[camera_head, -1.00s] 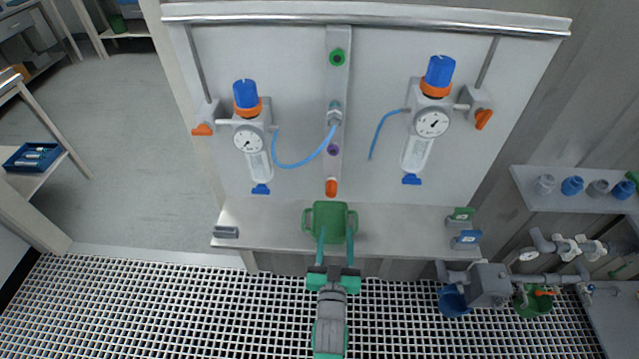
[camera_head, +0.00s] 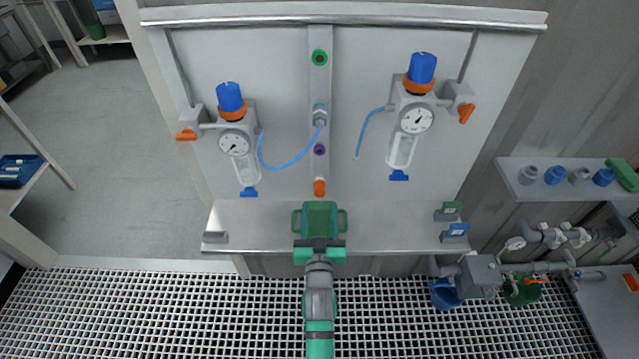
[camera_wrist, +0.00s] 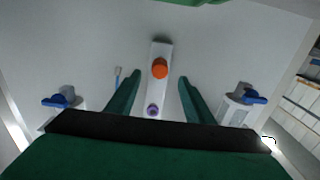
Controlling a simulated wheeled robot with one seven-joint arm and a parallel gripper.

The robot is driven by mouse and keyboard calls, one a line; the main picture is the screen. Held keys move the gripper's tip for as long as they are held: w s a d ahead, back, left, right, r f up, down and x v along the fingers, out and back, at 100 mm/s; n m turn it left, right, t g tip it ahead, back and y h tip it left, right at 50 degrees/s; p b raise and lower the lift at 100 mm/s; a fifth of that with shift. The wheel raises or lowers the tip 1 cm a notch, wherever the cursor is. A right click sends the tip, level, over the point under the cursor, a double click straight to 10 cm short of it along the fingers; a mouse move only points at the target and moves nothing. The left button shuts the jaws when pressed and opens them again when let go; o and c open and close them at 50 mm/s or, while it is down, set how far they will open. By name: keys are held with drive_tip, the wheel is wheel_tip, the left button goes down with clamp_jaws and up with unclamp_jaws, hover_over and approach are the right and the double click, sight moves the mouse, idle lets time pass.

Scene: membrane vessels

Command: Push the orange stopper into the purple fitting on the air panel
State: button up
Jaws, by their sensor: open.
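The orange stopper (camera_head: 319,187) sits at the lower end of the panel's vertical strip. The purple fitting (camera_head: 319,150) is above it on the same strip, with bare strip between them. In the wrist view the orange stopper (camera_wrist: 160,68) shows between my fingers, and the purple fitting (camera_wrist: 152,110) lies below it in the picture. My gripper (camera_wrist: 160,80) is open and empty, one finger on each side of the stopper's image; how far away it is I cannot tell. In the head view my gripper's fingers are hard to make out against the green tray (camera_head: 298,222).
Two gauge units with blue knobs, the left (camera_head: 235,140) and the right (camera_head: 412,120), flank the strip. A blue hose (camera_head: 290,166) curves beside the purple fitting. A green ring fitting (camera_head: 319,57) is higher up. The shelf (camera_head: 390,225) below is largely clear beside the tray.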

sight(320, 196)
drive_tip(key=shift+w, duration=3.7)
clamp_jaws()
drive_tip(key=shift+s, duration=0.1)
drive_tip(key=shift+s, duration=0.1)
drive_tip(key=shift+s, duration=2.85)
